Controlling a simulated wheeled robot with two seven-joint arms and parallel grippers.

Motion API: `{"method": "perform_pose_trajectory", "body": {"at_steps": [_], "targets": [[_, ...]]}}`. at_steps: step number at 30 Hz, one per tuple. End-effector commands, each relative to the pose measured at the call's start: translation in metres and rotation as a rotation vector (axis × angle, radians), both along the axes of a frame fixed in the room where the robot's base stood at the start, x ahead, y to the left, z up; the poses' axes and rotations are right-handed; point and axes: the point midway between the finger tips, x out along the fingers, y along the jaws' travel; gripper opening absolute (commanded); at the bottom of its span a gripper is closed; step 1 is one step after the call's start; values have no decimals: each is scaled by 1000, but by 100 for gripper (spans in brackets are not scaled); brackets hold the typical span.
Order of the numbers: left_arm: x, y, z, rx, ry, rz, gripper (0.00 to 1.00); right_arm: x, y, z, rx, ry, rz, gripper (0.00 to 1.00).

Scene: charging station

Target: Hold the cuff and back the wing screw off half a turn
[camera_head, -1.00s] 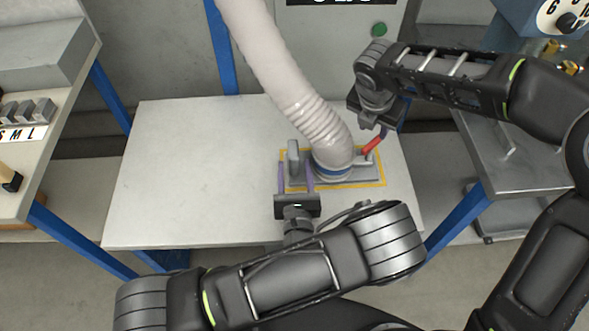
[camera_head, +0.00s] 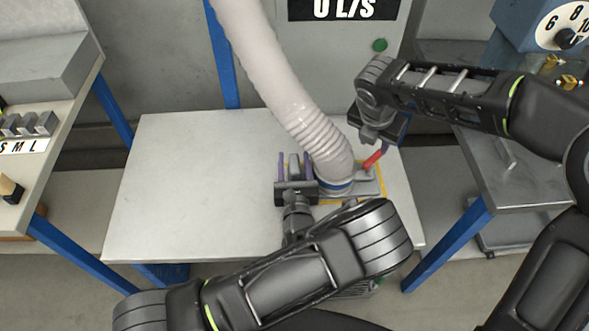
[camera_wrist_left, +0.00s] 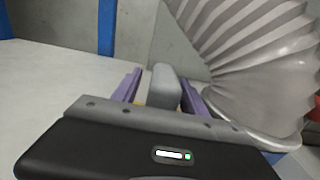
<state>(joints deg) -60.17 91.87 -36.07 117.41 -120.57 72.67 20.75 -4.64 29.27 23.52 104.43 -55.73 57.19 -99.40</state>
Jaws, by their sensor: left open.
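The white ribbed hose (camera_head: 300,110) comes down to a grey fixture (camera_head: 366,186) on the table. A cuff with a blue band (camera_head: 336,187) rings its lower end. A grey upright block (camera_head: 294,166) stands at the fixture's left end. My left gripper (camera_head: 295,166) is open, its purple fingers on either side of this block; the block also shows between them in the left wrist view (camera_wrist_left: 164,87). My right gripper (camera_head: 384,146) is at a red lever-like part (camera_head: 373,159), right of the cuff. Its grip is too small to tell. I cannot make out the wing screw for certain.
The white table (camera_head: 190,190) is clear on the left. A yellow outline (camera_head: 381,180) surrounds the fixture. A panel with a "0 L/S" display (camera_head: 342,9) and green button (camera_head: 380,45) stands behind. Side benches flank the table, with S M L blocks (camera_head: 28,124) at left.

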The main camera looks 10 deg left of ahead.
Motion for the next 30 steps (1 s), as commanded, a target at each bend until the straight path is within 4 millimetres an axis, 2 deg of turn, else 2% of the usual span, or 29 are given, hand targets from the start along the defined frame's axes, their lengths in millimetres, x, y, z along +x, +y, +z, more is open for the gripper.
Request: {"method": "perform_pose_trajectory", "body": {"at_steps": [8, 27, 30], "targets": [[2, 1, 0, 0, 0, 1, 51, 0, 0, 0, 0, 0, 0, 36], [1, 1, 0, 0, 0, 1, 0, 0, 0, 0, 0, 0, 0, 36], [1, 1, 0, 0, 0, 1, 0, 0, 0, 0, 0, 0, 0, 36]]}}
